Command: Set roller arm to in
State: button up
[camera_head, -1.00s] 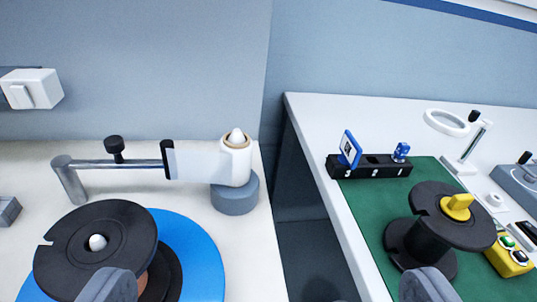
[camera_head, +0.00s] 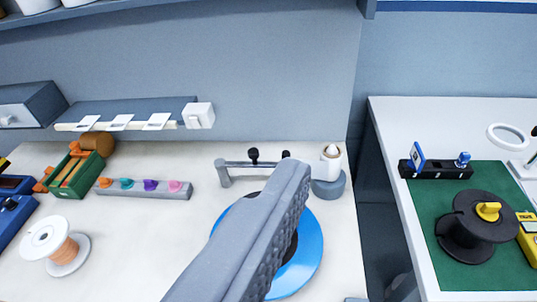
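The roller arm unit stands at the back of the left bench, right of centre. A metal bar (camera_head: 240,167) on a short post carries a black knob (camera_head: 253,155). A white upright housing (camera_head: 331,157) with a pale rounded tip sits on a round grey base (camera_head: 328,188) at its right. The white arm between bar and housing is mostly hidden behind my finger. My gripper (camera_head: 330,235) is in front of the unit. One large grey finger with a bare ridged pad crosses the centre. The other finger is mostly out of frame. Nothing shows between them.
A blue disc (camera_head: 312,262) lies below the unit, partly covered by my finger. A wire spool (camera_head: 50,243), a block with coloured knobs (camera_head: 145,189) and a green crate (camera_head: 75,172) are at left. A black spool (camera_head: 470,228) stands on a green mat across a gap.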

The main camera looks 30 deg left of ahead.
aim_at(253, 153)
jog(key=k, duration=1.25)
jog(key=u, duration=0.35)
jog(key=i, duration=1.9)
jog(key=z, duration=0.35)
